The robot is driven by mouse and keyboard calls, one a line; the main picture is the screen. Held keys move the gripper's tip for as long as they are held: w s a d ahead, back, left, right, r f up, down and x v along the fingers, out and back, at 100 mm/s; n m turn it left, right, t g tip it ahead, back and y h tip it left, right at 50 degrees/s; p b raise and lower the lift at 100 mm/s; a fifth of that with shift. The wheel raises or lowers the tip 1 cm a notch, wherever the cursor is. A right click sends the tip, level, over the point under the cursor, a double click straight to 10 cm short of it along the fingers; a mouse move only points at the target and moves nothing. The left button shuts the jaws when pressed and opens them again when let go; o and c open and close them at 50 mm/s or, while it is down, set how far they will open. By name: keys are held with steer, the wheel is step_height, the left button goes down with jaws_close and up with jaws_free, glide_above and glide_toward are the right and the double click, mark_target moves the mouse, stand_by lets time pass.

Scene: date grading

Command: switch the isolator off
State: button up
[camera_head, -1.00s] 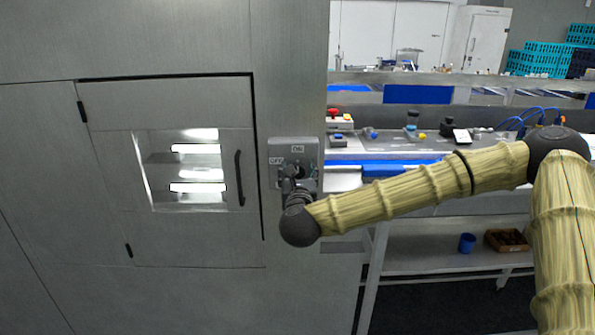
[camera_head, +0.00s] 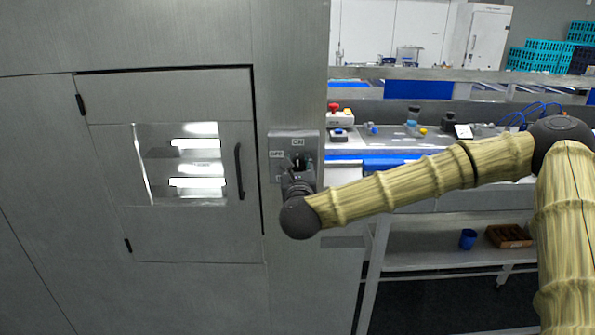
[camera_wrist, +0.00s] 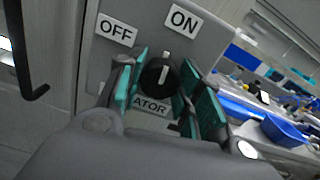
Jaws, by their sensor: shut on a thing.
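The isolator is a grey box (camera_head: 279,136) on the metal cabinet's right side, with an ON label above its knob and an OFF label to the left. In the wrist view its round black knob (camera_wrist: 157,77) carries a white mark that points roughly between the OFF label (camera_wrist: 117,30) and the ON label (camera_wrist: 184,21). My gripper (camera_wrist: 160,88) has its teal-lined fingers on either side of the knob and is shut on it. In the head view my gripper (camera_head: 298,178) partly covers the lower part of the isolator.
A cabinet door with a lit window (camera_head: 190,165) and a dark handle (camera_head: 239,172) is left of the isolator. To the right, a bench holds a red-topped button box (camera_head: 334,117) and small items. A blue cup (camera_head: 467,239) and a brown box (camera_head: 508,236) stand on its lower shelf.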

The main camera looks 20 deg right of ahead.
steer(key=n+b, duration=0.2)
steer(key=shift+f+n, duration=0.2)
steer(key=shift+n, duration=0.1)
steer(key=n+b, duration=0.3)
steer(key=shift+n, duration=0.4)
steer(key=n+b, duration=0.2)
steer(key=n, duration=0.4)
steer(key=shift+r+b, duration=0.15)
steer(key=shift+b, duration=0.15)
steer(key=o, duration=1)
steer(key=shift+o, duration=0.2)
steer(key=v, duration=1.2)
